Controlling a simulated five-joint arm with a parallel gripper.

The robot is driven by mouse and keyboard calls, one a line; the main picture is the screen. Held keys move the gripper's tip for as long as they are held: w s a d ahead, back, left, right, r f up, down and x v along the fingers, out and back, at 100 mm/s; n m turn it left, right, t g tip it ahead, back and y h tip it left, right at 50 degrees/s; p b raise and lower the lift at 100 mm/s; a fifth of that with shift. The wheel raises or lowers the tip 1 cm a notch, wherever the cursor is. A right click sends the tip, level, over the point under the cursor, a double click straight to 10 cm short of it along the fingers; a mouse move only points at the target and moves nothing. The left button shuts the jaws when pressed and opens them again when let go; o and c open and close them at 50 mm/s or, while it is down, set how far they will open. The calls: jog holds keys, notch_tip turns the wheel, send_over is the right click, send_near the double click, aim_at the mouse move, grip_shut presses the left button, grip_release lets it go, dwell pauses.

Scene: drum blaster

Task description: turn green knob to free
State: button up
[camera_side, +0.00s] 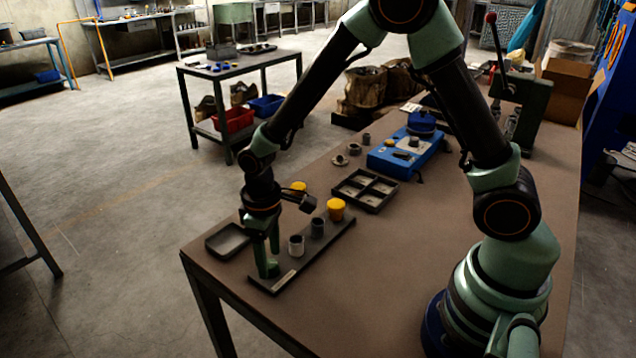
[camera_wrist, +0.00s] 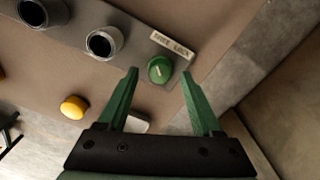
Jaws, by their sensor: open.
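The green knob (camera_wrist: 160,69) is a round cap with a short pale mark, near one end of a dark strip (camera_wrist: 135,48). A pale label (camera_wrist: 172,45) beside it reads FREE and LOCK; I cannot tell for sure which word the mark points at. My gripper (camera_wrist: 159,76) is open, with one green finger on each side of the knob and gaps showing. In the side view, my gripper (camera_side: 267,262) points straight down over the strip's near end, and its fingers partly hide the knob.
Two grey cylinders (camera_side: 296,245) (camera_side: 318,227) and a yellow-topped one (camera_side: 336,209) stand along the strip. A black tray (camera_side: 228,241) lies left of it. A divided black tray (camera_side: 364,190) and a blue box (camera_side: 405,152) are farther back.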

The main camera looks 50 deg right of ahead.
aim_at(272, 262)
notch_tip(272, 262, up, 11)
dwell(0.3)
jog(key=shift+r, duration=0.1)
jog(key=s+d+r+m+t, duration=0.4)
jog(key=s+d+r+t, duration=0.1)
jog(key=s+d+r, duration=0.4)
jog(key=shift+s+d+r+m+t, duration=0.15)
jog(key=shift+d+r+m+t, duration=0.2)
jog(key=shift+r, duration=0.45)
